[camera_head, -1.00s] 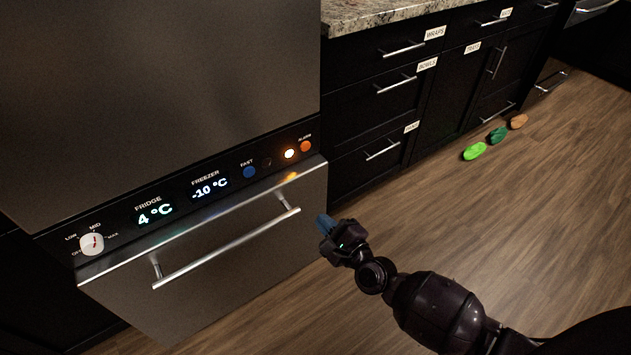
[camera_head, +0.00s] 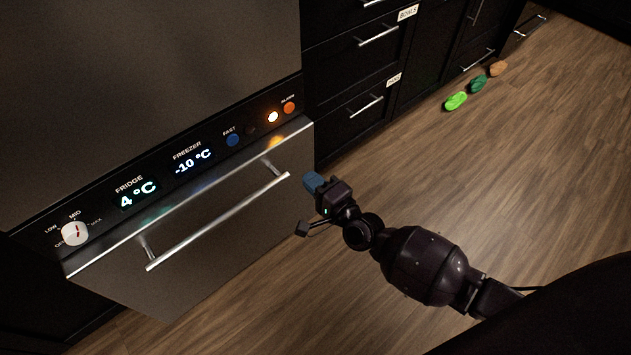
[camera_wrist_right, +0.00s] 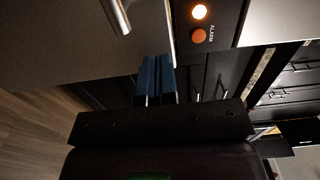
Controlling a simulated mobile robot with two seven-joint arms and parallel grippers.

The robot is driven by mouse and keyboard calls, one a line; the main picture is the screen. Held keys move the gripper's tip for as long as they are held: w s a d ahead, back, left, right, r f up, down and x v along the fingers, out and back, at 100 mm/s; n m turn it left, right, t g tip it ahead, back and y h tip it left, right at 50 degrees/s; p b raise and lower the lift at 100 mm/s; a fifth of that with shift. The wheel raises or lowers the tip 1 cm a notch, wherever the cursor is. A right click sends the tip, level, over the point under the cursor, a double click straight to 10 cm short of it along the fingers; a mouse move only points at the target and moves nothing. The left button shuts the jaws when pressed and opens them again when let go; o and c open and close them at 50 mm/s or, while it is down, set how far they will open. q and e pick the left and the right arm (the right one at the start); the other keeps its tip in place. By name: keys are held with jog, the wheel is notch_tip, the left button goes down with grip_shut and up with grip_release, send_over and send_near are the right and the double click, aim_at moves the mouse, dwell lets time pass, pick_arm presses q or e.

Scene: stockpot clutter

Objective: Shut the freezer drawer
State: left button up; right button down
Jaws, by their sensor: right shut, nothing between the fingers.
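The freezer drawer (camera_head: 200,246) has a steel front with a long bar handle (camera_head: 218,222), and it stands out a little from the control panel above it. My right gripper (camera_head: 312,182) has blue fingertips, shut and empty, just right of the drawer's right edge near the handle's right end. In the right wrist view the shut fingers (camera_wrist_right: 156,78) point at the drawer's edge, with the handle (camera_wrist_right: 116,14) at upper left. I cannot tell whether they touch the drawer. My left gripper is not in view.
The panel above the drawer has a white dial (camera_head: 75,233), a freezer display (camera_head: 193,162) and a lit orange alarm button (camera_head: 289,107). Black cabinets (camera_head: 345,75) stand to the right. A green shoe-like item (camera_head: 456,101) and two others lie on the floor. The wooden floor (camera_head: 520,190) is otherwise clear.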

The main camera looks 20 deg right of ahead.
aim_at(279, 149)
jog(key=b+x, duration=0.1)
jog(key=x, duration=0.8)
jog(key=shift+w+a+f, duration=0.1)
jog(key=shift+w+f, duration=0.05)
jog(key=shift+w, duration=0.15)
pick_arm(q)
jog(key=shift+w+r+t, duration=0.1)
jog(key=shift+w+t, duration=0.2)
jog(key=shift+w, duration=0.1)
pick_arm(e)
jog(key=shift+w+a, duration=0.1)
jog(key=shift+w, duration=0.2)
pick_arm(q)
jog(key=shift+b, duration=0.3)
